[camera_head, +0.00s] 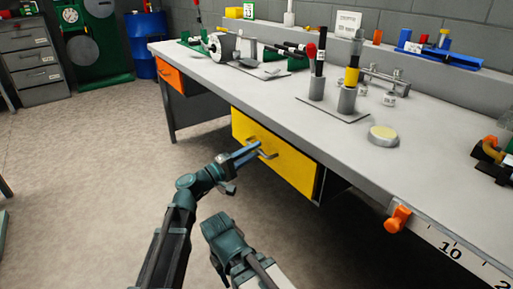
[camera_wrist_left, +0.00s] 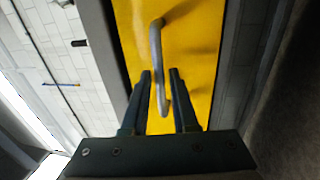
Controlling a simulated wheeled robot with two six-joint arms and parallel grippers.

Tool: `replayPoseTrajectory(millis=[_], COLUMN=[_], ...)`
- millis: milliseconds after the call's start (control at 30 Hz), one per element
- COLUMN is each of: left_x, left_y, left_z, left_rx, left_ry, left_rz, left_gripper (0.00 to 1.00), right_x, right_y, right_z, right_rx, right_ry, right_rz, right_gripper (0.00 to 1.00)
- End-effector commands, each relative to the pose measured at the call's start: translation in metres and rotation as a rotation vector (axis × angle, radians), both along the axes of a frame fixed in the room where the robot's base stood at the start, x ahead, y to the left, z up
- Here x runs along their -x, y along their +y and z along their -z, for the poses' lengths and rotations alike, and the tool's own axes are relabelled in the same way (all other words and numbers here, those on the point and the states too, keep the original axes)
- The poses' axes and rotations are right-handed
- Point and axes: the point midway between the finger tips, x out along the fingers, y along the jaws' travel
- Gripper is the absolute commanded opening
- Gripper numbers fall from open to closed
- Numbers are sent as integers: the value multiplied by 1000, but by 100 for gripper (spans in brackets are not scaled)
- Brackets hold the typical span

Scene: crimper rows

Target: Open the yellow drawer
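The yellow drawer (camera_head: 290,164) sits under the front edge of the grey workbench, and its front looks about flush with that edge. Its grey bar handle (camera_head: 268,155) stands out from the front. My left gripper (camera_head: 256,149) is at the handle. In the left wrist view, the handle (camera_wrist_left: 156,50) runs down between the two fingers of my left gripper (camera_wrist_left: 160,76). The fingers are apart, with gaps on both sides of the bar. The yellow front (camera_wrist_left: 195,55) lies just beyond the fingertips. Teal and white parts of my right arm show at the bottom; its gripper cannot be made out.
An orange drawer (camera_head: 170,75) is farther left under the workbench (camera_head: 225,85). An orange clamp (camera_head: 397,219) sticks out at the bench's front right edge. Several tools and cylinders stand on top. The floor (camera_head: 90,170) before the yellow drawer is clear apart from my arms.

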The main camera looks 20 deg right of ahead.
Motion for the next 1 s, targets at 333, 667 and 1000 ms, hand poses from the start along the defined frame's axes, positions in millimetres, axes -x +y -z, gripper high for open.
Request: replayPoseTrajectory(millis=[333,667,1000], left_x=[-3,-3,-3], left_y=[-11,-10,-10], left_z=[-2,-2,-2], left_rx=[0,0,-1], left_ry=[1,0,0], left_rz=[1,0,0], left_gripper=[27,0,0], right_x=[0,0,0], right_y=[0,0,0], right_z=[-2,-2,-2], right_rx=[0,0,0], right_ry=[0,0,0], right_rz=[-1,0,0], right_gripper=[50,50,50])
